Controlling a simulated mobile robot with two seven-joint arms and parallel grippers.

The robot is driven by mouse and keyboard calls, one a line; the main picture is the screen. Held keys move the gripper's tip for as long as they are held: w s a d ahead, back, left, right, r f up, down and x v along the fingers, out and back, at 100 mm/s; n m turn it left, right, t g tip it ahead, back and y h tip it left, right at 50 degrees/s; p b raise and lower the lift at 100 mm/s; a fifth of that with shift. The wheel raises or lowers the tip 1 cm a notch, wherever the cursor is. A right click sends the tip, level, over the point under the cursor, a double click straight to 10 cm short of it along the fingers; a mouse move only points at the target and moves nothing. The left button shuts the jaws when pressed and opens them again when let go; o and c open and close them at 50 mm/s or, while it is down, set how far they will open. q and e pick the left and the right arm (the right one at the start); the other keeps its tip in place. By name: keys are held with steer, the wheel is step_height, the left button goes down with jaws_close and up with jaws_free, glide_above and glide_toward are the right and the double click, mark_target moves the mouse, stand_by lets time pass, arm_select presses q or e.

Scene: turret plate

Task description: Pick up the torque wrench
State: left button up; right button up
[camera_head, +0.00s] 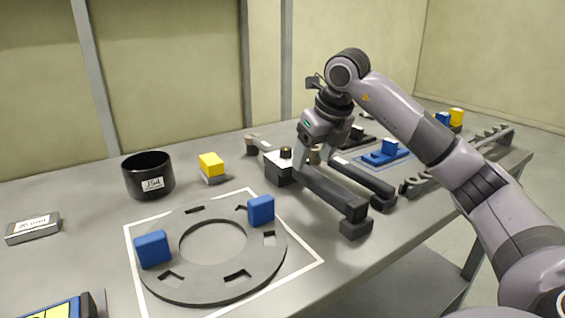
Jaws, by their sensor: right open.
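A slim grey bar-like tool with a dark end (264,145), possibly the torque wrench, lies at the back of the table, left of my right arm. Its far part is hidden behind a small block and my gripper, so I cannot be sure what it is. My right gripper (369,212) is open and empty, its two long dark fingers apart and pointing toward the table's front edge. It hangs over the table to the right of the ring plate. My left gripper is out of view.
A grey ring plate (165,221) with slots carries two blue blocks (261,210). A black cup (148,176), a yellow block (211,165) and a grey labelled box (33,228) stand left. A blue part (386,151) and a notched rack (490,137) are right.

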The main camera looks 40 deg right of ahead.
mark_target(306, 168)
steer(key=shift+x, duration=3.5)
steer(key=shift+w, duration=0.15)
jaws_close()
steer(key=shift+r, duration=0.1)
steer(key=shift+w+r, duration=0.1)
steer(key=shift+r, duration=0.05)
